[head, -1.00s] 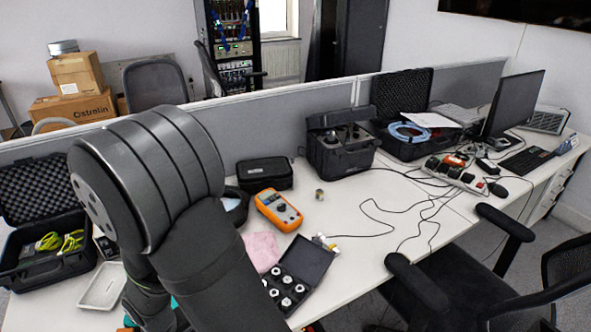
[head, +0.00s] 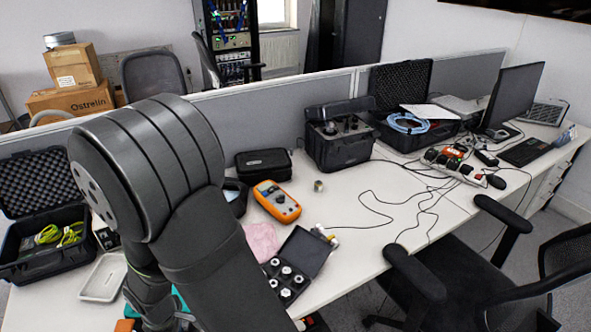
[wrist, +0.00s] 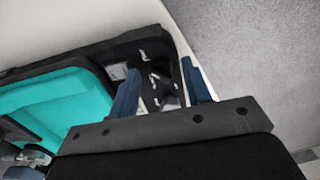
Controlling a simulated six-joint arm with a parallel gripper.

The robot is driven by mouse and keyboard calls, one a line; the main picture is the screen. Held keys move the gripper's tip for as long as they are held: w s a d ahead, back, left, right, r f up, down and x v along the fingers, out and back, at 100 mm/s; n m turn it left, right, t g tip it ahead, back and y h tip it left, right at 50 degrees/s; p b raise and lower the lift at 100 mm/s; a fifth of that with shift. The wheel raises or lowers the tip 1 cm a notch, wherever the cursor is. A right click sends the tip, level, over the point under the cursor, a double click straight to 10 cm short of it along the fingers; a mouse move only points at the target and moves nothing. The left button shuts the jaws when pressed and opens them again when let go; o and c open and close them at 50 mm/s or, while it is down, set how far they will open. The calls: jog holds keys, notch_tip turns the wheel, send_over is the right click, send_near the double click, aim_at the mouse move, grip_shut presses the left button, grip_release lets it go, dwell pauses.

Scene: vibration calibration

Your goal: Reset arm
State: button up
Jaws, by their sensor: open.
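My gripper (wrist: 160,88) shows in the wrist view with its two blue fingers apart. It is above an open case with a teal inside (wrist: 55,110) near the table edge. A black item with white marks (wrist: 160,80) shows between and behind the fingers; I cannot tell whether they touch it. I see nothing held. In the head view my arm fills the left foreground and hides my gripper and part of the table. A small metal cylinder (head: 318,186) stands on the table, right of an orange multimeter (head: 277,201).
A small black case with white-topped fittings (head: 285,280) lies open right of my arm. Loose cables cross the table. A white tray (head: 103,277) is at left. Chairs stand in front.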

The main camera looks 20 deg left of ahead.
jog(key=n, duration=0.6)
jog(key=shift+a, duration=0.1)
dwell(0.3)
dwell(0.4)
